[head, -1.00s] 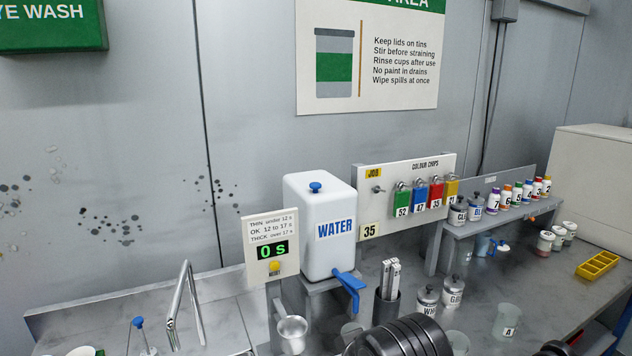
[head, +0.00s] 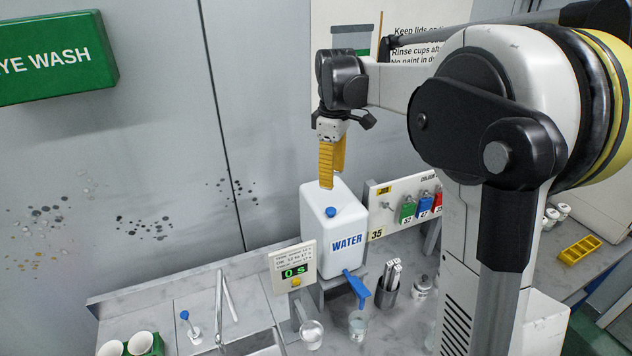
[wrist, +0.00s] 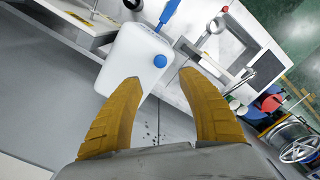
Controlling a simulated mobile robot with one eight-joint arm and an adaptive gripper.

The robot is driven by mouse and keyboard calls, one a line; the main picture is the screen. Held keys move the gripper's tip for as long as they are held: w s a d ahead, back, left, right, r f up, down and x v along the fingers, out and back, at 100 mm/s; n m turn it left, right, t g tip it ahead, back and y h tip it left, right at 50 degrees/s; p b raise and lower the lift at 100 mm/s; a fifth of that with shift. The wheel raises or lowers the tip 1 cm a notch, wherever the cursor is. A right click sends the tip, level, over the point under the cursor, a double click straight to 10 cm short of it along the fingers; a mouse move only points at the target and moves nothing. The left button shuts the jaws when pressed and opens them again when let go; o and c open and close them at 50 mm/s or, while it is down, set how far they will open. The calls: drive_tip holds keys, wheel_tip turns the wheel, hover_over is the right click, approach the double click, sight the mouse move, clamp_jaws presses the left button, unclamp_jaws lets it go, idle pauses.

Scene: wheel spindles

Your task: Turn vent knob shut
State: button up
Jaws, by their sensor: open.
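The vent knob (head: 331,211) is a small blue cap on top of the white water container (head: 328,240), which has a blue tap (head: 358,288) low at its front. My gripper (head: 328,186), with yellow fingers, points down above the container, over its back part. It is open and empty, apart from the knob. In the wrist view the knob (wrist: 160,61) shows ahead of and between the two fingertips (wrist: 158,77). The container (wrist: 132,58) lies beyond the fingers. Whether the knob is open or shut cannot be told.
A timer sign (head: 293,268) reading 0 s stands left of the container. A board with coloured tags (head: 405,203) stands close on its right. A clear cup (head: 357,328) is below the tap. The wall (head: 270,120) is close behind.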

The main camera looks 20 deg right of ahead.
sight(331, 209)
wheel_tip(331, 209, down, 11)
drive_tip(key=shift+r, duration=0.15)
idle(0.4)
drive_tip(key=shift+s, duration=0.1)
clamp_jaws()
